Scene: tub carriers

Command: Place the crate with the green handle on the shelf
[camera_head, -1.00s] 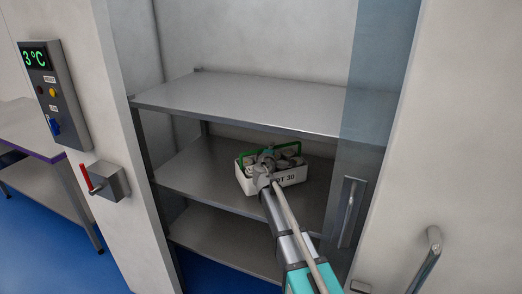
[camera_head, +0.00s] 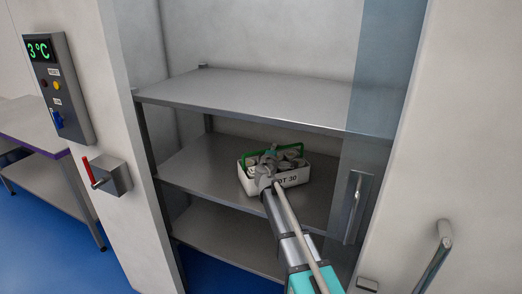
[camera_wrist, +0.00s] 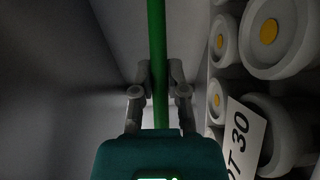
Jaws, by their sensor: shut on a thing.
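The white crate (camera_head: 293,180) with the green handle (camera_head: 292,146) is inside the cabinet, at the middle shelf (camera_head: 205,160). It holds several grey round tubs, and part of a "30" label shows on its front. My gripper (camera_head: 268,160) reaches in from the front and partly hides the crate. In the wrist view my gripper (camera_wrist: 159,92) is shut on the green handle (camera_wrist: 157,40), with one finger on each side. Tubs with yellow centres (camera_wrist: 268,32) lie to the right of the handle. I cannot tell whether the crate's base touches the shelf.
An upper shelf (camera_head: 260,95) lies above the crate and a lower shelf (camera_head: 225,235) below. A glass door (camera_head: 372,110) with a handle (camera_head: 352,205) stands at the right. A control panel (camera_head: 60,85) and red lever (camera_head: 90,172) are on the left wall. The middle shelf is clear left of the crate.

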